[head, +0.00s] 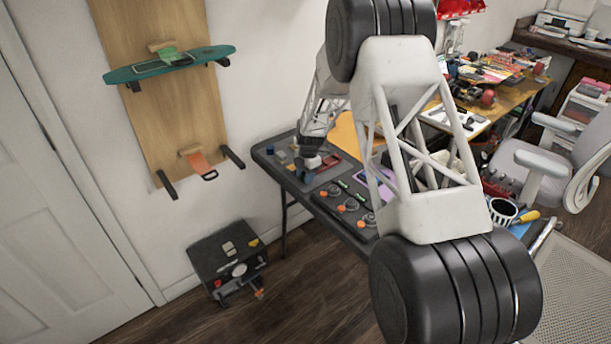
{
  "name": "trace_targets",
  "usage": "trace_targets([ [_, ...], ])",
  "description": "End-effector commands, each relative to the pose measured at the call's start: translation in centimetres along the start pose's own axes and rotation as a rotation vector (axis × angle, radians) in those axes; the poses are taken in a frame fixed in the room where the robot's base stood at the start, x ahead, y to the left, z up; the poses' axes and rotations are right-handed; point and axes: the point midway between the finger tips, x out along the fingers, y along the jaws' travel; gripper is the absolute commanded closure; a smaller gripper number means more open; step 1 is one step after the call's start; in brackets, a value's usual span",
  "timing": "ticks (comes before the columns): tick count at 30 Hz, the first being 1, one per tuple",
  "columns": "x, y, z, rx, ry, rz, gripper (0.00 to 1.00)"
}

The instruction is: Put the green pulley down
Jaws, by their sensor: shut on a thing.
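I cannot make out the green pulley in the head view. My white lattice arm fills the middle of the view. Its far section slants down over the left end of the dark table (264,153) and ends in a dark joint.
A dark box (205,255) with tools on top stands on the floor. A wooden wall panel (150,110) holds a teal skateboard deck (140,73). A crowded wooden bench (525,90) and a white chair (548,165) are at right. Bare floor shows in front of the table.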

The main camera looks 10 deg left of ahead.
Motion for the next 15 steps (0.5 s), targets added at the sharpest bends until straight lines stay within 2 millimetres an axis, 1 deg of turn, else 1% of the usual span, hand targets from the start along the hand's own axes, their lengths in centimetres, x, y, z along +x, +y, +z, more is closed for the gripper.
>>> trace_targets([
  [13,0.35,0.00,0.04,0.000,0.000,0.000,0.85],
  [14,0.31,0.01,0.03,0.000,0.000,0.000,0.56],
  [15,0.31,0.00,0.04,0.000,0.000,0.000,0.50],
])
